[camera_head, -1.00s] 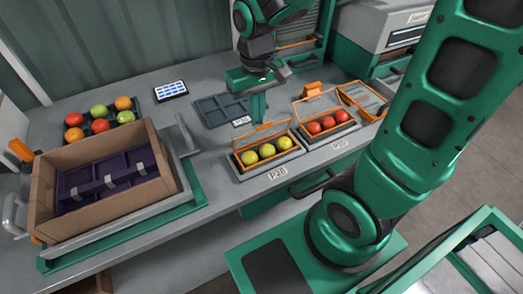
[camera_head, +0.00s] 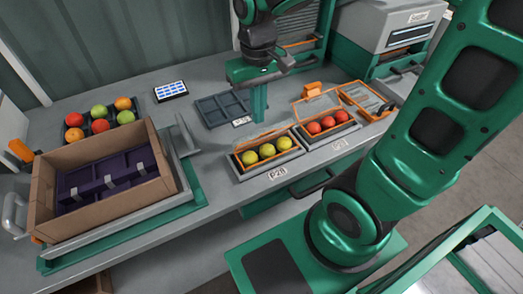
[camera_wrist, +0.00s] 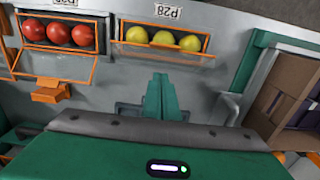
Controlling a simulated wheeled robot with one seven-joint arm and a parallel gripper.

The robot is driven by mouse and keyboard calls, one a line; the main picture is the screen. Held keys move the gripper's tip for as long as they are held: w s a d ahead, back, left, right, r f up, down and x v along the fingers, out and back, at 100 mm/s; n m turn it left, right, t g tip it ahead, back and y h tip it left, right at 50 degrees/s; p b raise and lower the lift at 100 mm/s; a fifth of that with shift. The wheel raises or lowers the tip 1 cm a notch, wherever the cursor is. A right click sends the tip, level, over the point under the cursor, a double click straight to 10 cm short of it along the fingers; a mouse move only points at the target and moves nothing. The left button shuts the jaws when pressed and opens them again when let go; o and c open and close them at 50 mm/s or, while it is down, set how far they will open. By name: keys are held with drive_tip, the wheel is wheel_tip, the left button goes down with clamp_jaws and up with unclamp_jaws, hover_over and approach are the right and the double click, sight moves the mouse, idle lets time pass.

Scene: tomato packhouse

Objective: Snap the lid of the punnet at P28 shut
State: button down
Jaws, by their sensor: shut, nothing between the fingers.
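The punnet at P28 (camera_head: 240,168) sits in a grey holder on the bench and holds three yellow tomatoes (camera_head: 267,151). Its clear, orange-rimmed lid (camera_head: 262,134) is open, raised at the far side. In the wrist view the punnet (camera_wrist: 120,36) and its lid (camera_wrist: 165,55) lie ahead of the fingers. The P28 label (camera_head: 278,173) is on the near side. My gripper (camera_head: 259,118) is shut and empty, pointing down behind the lid. Its fingers also show in the wrist view (camera_wrist: 159,78), with a gap to the lid in that picture.
A second punnet with red tomatoes (camera_head: 328,123) and an open lid (camera_head: 315,103) stands right of P28. An empty dark tray (camera_head: 213,110) lies behind left. A cardboard box (camera_head: 100,208) and a tray of mixed tomatoes stand at left. Bare bench lies between box and punnet.

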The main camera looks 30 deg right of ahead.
drive_tip(key=shift+r, duration=2.85)
drive_tip(key=s+d+f+m, duration=0.3)
drive_tip(key=s+d+m, duration=0.3)
drive_tip(key=s+d, duration=0.9)
drive_tip(key=shift+d+f, duration=0.15)
drive_tip(key=shift+d, duration=0.7)
